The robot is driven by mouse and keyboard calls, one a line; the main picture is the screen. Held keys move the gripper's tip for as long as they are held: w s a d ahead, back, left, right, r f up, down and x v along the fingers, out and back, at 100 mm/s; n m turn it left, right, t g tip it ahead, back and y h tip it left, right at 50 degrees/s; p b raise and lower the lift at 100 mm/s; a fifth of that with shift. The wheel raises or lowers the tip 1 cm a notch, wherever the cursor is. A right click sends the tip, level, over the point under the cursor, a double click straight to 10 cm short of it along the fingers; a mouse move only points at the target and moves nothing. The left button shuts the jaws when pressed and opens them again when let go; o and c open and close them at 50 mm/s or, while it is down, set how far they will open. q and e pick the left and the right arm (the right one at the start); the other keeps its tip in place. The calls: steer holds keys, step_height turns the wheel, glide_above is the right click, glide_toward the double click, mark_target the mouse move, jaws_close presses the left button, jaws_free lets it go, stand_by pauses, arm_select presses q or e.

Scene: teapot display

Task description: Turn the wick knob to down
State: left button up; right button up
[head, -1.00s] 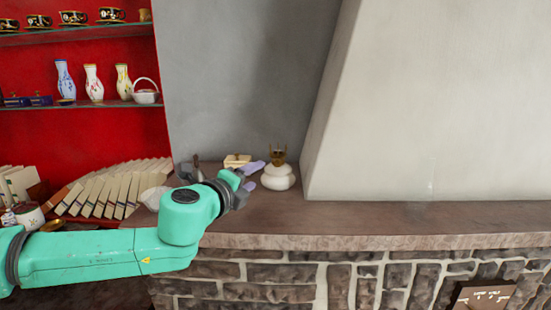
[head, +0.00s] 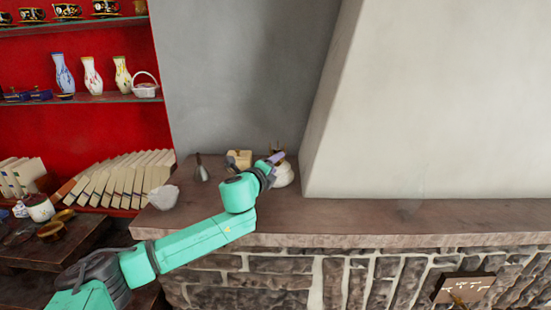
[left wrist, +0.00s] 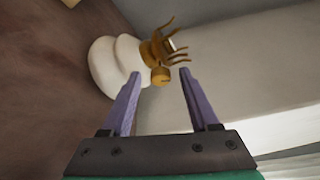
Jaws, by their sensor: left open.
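The lamp has a round white body (head: 284,177) and stands on the stone mantel (head: 350,216) against the chimney slope. In the left wrist view the white body (left wrist: 108,62) lies at upper left, with a brass burner (left wrist: 165,47) with prongs on it. A short brass wick knob (left wrist: 160,77) sticks out from the burner toward my wrist camera. My left gripper (left wrist: 160,74) is open, its purple fingers on either side of the knob with gaps visible. In the head view my left gripper (head: 276,159) partly covers the lamp's top. My right gripper is not in view.
A cream box (head: 239,158), a small dark-necked bottle (head: 202,172) and a pale lump (head: 163,197) stand left of the lamp on the mantel. The sloped chimney wall (head: 420,110) rises close on the right. Books and shelves with vases are at left.

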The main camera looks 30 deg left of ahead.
arm_select(q)
steer(key=shift+w, duration=0.3)
steer(key=shift+s, duration=0.1)
steer(key=shift+c, duration=0.7)
jaws_close()
steer(key=shift+f+b, duration=0.2)
steer(key=shift+b, duration=0.15)
steer(key=n+b, duration=0.1)
steer(key=b, duration=0.2)
steer(key=n+t+b, duration=0.1)
steer(key=n+b, duration=0.1)
steer(key=b, duration=0.1)
steer(key=shift+f+n+t, duration=0.3)
steer(key=shift+f, duration=0.05)
steer(key=shift+r+b, duration=0.2)
steer(key=shift+b, duration=0.2)
steer(key=shift+r+n, duration=0.25)
steer(key=shift+n, duration=0.05)
steer(key=shift+o, duration=0.7)
jaws_free()
